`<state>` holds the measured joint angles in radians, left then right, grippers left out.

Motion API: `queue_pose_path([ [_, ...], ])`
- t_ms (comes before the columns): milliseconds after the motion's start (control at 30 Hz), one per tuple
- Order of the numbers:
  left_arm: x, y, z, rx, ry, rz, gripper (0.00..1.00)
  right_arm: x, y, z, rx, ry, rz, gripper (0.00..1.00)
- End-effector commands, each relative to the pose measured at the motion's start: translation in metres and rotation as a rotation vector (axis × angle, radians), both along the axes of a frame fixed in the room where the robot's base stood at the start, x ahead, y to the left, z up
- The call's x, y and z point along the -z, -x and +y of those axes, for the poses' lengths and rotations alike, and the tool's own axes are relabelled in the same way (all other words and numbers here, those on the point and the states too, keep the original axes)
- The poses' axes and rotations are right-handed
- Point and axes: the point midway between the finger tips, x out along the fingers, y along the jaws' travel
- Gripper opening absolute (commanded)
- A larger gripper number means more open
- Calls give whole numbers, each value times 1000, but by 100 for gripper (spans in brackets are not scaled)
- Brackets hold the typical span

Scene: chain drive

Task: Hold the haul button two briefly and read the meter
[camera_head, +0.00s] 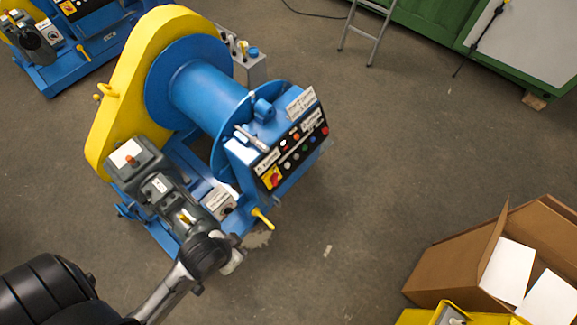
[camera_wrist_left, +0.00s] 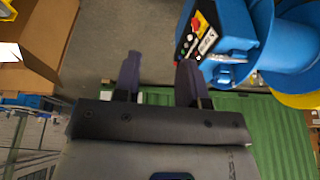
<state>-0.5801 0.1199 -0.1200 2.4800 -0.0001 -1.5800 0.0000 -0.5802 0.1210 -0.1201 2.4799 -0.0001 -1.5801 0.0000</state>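A blue winch drum (camera_head: 205,85) with a yellow chain guard (camera_head: 130,85) stands left of centre in the head view. The black control panel (camera_head: 290,148) on its right side carries several small coloured buttons and a red-and-yellow switch (camera_head: 271,178). The panel also shows in the wrist view (camera_wrist_left: 196,38). The labels are too small to read, so I cannot tell which is haul button two, nor pick out the meter. My left gripper (camera_wrist_left: 160,78) has its two fingers apart with nothing between them, below and left of the panel in the head view, apart from it. My right gripper is out of view.
A yellow handle (camera_head: 262,218) sticks out below the panel. A cardboard box (camera_head: 455,260) with white sheets lies at lower right. A ladder (camera_head: 370,25) and green container (camera_head: 425,22) stand at the back. The floor right of the winch is clear.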

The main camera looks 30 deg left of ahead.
Motion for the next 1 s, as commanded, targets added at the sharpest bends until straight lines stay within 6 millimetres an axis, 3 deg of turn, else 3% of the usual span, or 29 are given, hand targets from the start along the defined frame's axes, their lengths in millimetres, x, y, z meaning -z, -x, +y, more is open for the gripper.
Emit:
queue_pose_path([
  [400, 0, 0, 0, 0, 0, 0, 0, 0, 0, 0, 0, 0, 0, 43],
  [1000, 0, 0, 0, 0, 0, 0, 0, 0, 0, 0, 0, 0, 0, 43],
])
